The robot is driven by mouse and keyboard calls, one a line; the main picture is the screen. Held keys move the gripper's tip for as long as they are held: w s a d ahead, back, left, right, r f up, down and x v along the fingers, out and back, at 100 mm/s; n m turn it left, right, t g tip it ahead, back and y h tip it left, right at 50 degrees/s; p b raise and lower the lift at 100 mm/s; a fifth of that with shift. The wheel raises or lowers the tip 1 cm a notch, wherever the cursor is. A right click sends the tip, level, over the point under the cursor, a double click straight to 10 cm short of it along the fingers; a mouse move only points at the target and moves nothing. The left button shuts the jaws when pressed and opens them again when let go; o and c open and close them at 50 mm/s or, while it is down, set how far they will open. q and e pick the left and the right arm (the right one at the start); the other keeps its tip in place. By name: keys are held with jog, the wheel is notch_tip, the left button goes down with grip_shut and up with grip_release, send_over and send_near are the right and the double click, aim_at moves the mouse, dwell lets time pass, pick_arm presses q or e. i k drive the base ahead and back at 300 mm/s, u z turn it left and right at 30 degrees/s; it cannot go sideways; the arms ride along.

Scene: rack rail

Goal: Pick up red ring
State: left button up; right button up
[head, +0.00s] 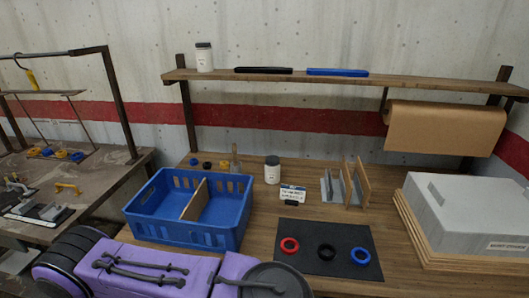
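The red ring (283,250) lies flat at the left of a dark mat (318,232) on the wooden bench. A black ring (319,254) lies to its right in the middle of the mat, and a blue ring (354,258) lies further right. The three rings are apart from each other. A purple and black arm of mine crosses the bottom left, in front of the bench, with its round dark end below the mat's left corner. Neither of my grippers shows in the head view. Nothing covers the red ring.
A blue divided crate (190,236) stands left of the mat. Behind are a white jar (272,174), a small label stand (292,194) and a rack with upright boards (335,187). A grey box (465,220) on wooden boards stands right. A shelf (400,83) runs above.

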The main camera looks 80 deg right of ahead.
aim_at(290, 252)
jog(key=z, duration=0.05)
jog(key=i, duration=0.8)
jog(key=z, duration=2.9)
